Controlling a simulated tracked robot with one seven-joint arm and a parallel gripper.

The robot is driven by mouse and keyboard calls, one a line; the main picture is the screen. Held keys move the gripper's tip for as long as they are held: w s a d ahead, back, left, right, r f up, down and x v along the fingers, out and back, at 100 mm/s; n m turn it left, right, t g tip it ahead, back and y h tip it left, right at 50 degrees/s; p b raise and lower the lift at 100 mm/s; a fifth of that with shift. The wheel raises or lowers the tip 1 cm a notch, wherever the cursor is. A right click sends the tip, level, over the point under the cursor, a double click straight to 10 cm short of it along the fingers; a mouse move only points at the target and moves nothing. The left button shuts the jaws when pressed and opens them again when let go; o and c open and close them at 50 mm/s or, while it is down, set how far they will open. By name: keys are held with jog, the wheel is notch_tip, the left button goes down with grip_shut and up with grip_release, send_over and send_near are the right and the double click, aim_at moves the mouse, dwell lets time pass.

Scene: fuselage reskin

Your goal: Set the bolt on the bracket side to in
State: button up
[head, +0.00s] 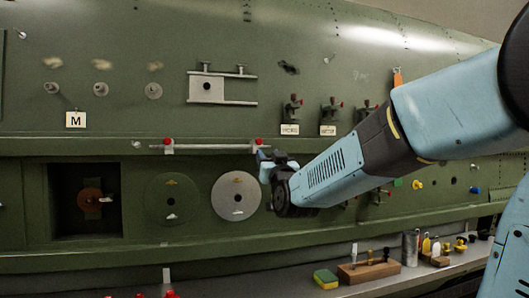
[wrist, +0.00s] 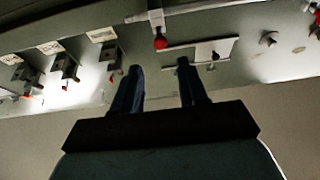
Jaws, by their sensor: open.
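My gripper (head: 276,165) is at the green fuselage wall, just below and right of the right end of a thin grey rod. In the wrist view its two dark fingers (wrist: 160,80) are apart with nothing between them. The rod (head: 210,147) has a red knob at each end; the right red knob (head: 257,142) also shows in the wrist view (wrist: 160,43), beyond the fingertips. A grey bracket-like plate (head: 207,88) with two rails is above the rod. I cannot tell for sure which part is the bolt on the bracket side.
Several dark clamps (head: 293,108), some with pale labels, are on the wall at right. A square opening (head: 62,225) and two round discs (head: 237,215) are below the rod. A shelf (head: 215,283) holds a sponge (head: 325,279) and a wooden block (head: 368,271).

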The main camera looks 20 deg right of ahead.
jog(key=shift+v, duration=0.95)
jog(key=shift+f, duration=0.15)
jog(key=s+f+g, duration=1.6)
jog(key=s+f, duration=0.6)
jog(key=s, duration=0.4)
jog(key=shift+s+d+f+g, duration=0.2)
jog(key=shift+s+f+g, duration=0.1)
jog(key=shift+s+g, duration=0.1)
